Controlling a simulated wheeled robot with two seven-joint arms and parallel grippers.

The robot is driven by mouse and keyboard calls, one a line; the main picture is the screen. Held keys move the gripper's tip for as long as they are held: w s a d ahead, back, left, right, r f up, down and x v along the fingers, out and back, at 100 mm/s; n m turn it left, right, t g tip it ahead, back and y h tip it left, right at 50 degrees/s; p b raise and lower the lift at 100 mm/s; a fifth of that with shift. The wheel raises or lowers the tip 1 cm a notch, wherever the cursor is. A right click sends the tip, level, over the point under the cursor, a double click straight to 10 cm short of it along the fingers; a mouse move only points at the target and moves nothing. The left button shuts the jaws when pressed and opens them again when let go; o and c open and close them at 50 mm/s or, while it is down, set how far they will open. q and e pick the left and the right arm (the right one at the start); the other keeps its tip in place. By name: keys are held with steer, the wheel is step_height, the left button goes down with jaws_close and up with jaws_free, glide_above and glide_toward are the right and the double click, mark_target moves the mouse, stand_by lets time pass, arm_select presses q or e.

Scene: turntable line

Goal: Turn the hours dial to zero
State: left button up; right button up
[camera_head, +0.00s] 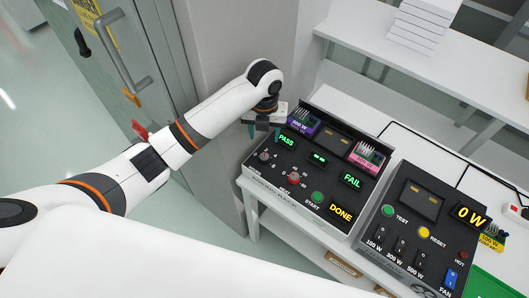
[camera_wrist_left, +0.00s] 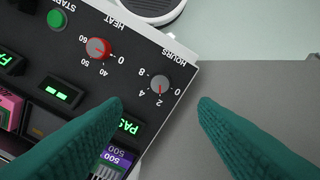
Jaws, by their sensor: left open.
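The hours dial (camera_wrist_left: 160,84) is a small grey knob on the black panel of the burn-in box, with numbers around it. Its red mark appears to point at the 2; the 0 is beside it. In the head view the hours dial (camera_head: 264,156) is at the box's left front. My left gripper (camera_head: 264,130) is open and empty, with teal fingers above the box's left edge. In the wrist view its fingertips (camera_wrist_left: 160,105) stand wide apart on either side of the dial, not touching it. My right gripper is not in view.
The red heat dial (camera_wrist_left: 97,48) sits beside the hours dial, and the green start button (camera_head: 318,197) beyond it. Purple (camera_head: 302,123) and pink (camera_head: 367,156) modules sit in the box. PASS, FAIL and DONE are lit. A second panel (camera_head: 418,235) stands right. A grey cabinet is at left.

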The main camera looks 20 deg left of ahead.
mark_target(264, 156)
arm_select(q)
step_height(264, 156, down, 10)
steer(key=shift+r+p, duration=0.25)
steer(key=shift+p, duration=0.45)
steer(key=shift+f, duration=0.75)
steer(key=shift+c, duration=0.3)
steer(key=c, duration=0.9)
